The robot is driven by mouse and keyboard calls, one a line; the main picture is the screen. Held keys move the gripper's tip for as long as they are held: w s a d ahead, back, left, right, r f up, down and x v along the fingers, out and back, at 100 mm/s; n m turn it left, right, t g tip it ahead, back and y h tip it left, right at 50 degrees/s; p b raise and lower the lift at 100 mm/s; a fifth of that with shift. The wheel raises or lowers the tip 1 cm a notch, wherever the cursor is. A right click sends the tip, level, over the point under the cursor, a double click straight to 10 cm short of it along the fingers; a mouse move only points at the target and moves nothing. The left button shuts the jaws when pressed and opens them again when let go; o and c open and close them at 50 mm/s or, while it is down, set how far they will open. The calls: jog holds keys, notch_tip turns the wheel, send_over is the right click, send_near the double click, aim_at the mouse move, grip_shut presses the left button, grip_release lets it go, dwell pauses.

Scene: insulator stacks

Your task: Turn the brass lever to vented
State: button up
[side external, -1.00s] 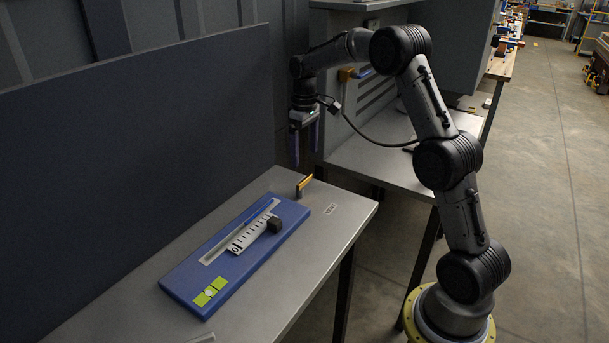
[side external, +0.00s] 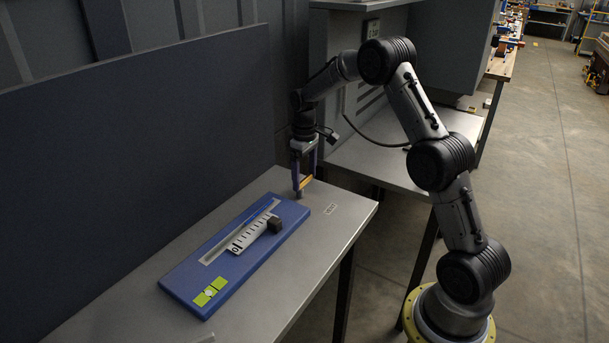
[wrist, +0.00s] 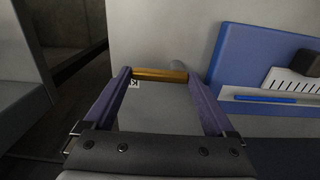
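The brass lever (side external: 306,182) is a short yellow bar on a grey post at the far end of the table, beside the blue board. In the wrist view the lever (wrist: 160,74) lies crosswise between my fingertips, with its round grey pivot near the right finger. My gripper (side external: 305,179) points down over it, fingers spread wide, one near each end of the bar. I cannot tell whether the fingertips touch it. A small white label (side external: 331,209) lies on the table near the lever; in the wrist view the left finger partly hides it.
A tall dark panel (side external: 130,170) stands along the table's back. Bare grey tabletop (side external: 300,262) lies in front of the board.

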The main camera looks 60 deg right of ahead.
aim_at(307, 199)
jog(key=c, duration=0.7)
jog(key=shift+o, duration=0.2)
jog(key=shift+s+m, duration=0.1)
jog(key=shift+m, duration=0.2)
jog(key=m, duration=0.3)
jog(key=shift+s+a+r+m, duration=0.1)
jog(key=shift+s+m, duration=0.25)
jog(key=shift+m, duration=0.05)
jog(key=m, duration=0.4)
jog(key=shift+s+a, duration=0.25)
jog(key=shift+s, duration=0.15)
jog(key=m, duration=0.5)
jog(key=shift+s+a, duration=0.25)
jog(key=shift+a, duration=0.15)
jog(key=shift+a+m, duration=0.2)
jog(key=shift+m, duration=0.95)
jog(key=shift+a+m, duration=0.2)
jog(key=shift+m, duration=0.95)
